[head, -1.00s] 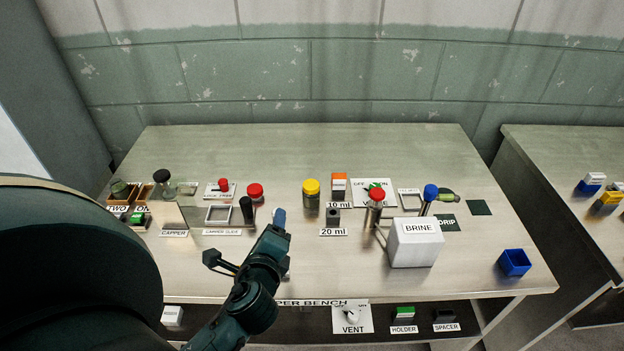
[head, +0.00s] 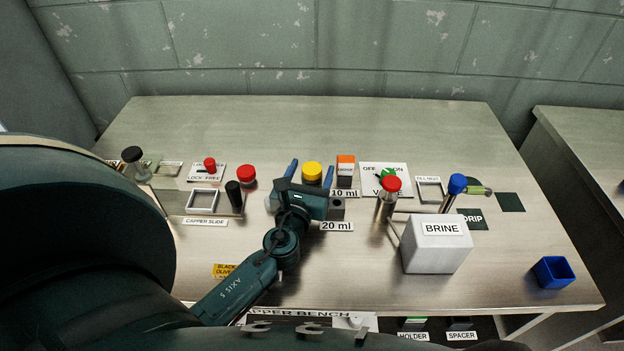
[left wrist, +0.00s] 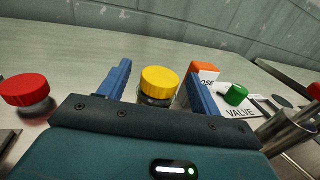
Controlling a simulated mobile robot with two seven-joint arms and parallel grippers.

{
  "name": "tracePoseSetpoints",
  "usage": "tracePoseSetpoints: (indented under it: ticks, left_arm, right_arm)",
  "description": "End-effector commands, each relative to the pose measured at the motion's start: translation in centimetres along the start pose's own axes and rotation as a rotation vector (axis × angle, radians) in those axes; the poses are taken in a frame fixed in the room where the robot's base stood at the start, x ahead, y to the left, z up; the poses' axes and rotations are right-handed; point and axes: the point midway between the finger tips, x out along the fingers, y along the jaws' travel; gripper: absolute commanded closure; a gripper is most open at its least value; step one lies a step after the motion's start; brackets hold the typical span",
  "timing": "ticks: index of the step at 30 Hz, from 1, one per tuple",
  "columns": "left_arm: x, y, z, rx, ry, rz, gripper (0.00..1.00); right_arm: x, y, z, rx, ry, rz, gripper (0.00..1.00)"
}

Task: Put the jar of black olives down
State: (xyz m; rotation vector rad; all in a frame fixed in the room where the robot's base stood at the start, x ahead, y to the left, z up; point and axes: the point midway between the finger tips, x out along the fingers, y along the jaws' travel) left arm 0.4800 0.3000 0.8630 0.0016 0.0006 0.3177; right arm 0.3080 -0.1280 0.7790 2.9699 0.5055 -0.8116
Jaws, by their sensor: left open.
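A jar with a yellow lid (head: 312,171) stands upright on the bench; it also shows in the left wrist view (left wrist: 158,82). In the earlier head view its contents look dark, but its own label cannot be read. My left gripper (head: 311,170) is open, with one blue finger on each side of the jar. In the left wrist view the left gripper (left wrist: 160,84) has the jar between its fingers, with a gap at the left finger. A yellow label reading BLACK OLIVES (head: 226,270) lies near the front edge, partly beside my arm. My right gripper is not in view.
A red-lidded jar (head: 247,176) stands left of the gripper. An orange-topped block (head: 345,166) is close on the right, above the 10 ml label. The valve plate (head: 372,182) and white BRINE box (head: 436,245) are further right. The bench's back strip is clear.

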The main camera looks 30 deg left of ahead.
Motion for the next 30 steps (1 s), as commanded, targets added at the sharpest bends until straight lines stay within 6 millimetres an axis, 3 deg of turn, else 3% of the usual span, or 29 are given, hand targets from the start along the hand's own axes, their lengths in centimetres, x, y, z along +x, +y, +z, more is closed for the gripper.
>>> tracePoseSetpoints:
  ticks: [3,11,30]
  left_arm:
    - [0.99,-0.01,0.11,-0.001,0.0,0.0,0.36]
    - [1.08,0.0,0.06,-0.001,0.0,0.0,0.38]
    - [1.06,-0.01,0.11,-0.002,-0.001,0.0,0.9]
  right_arm:
    - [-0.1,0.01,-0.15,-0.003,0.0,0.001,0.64]
    - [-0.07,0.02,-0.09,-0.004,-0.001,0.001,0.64]
    - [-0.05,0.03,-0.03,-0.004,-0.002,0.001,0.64]
